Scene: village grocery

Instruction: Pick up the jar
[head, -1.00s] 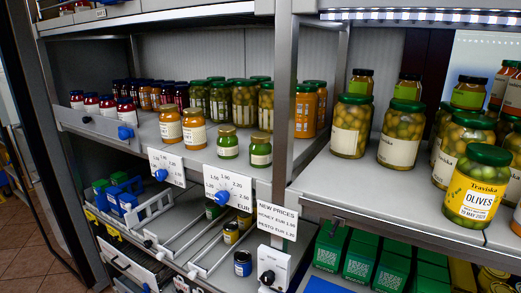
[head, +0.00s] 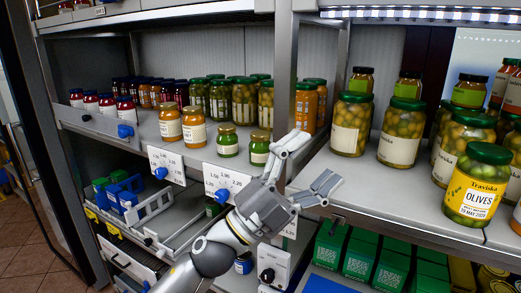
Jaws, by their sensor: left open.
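Many jars stand on the shelves, and I cannot tell which one is meant. Two small green jars with gold lids, one left (head: 227,141) and one right (head: 259,150), stand at the front edge of the middle shelf. Two orange jars (head: 194,128) (head: 170,124) stand left of them. Large olive jars (head: 400,135) stand on the right shelf, with a labelled "Olives" jar (head: 474,190) at its front. My left gripper (head: 311,164) is open and empty, in front of the upright post, just right of the right green jar. My right gripper is not in view.
A metal upright post (head: 284,75) divides the two shelf bays. Price tags with blue dials (head: 222,194) hang at the middle shelf's front edge. Green boxes (head: 361,259) fill the lower right shelf. The right shelf's left front (head: 345,190) is bare.

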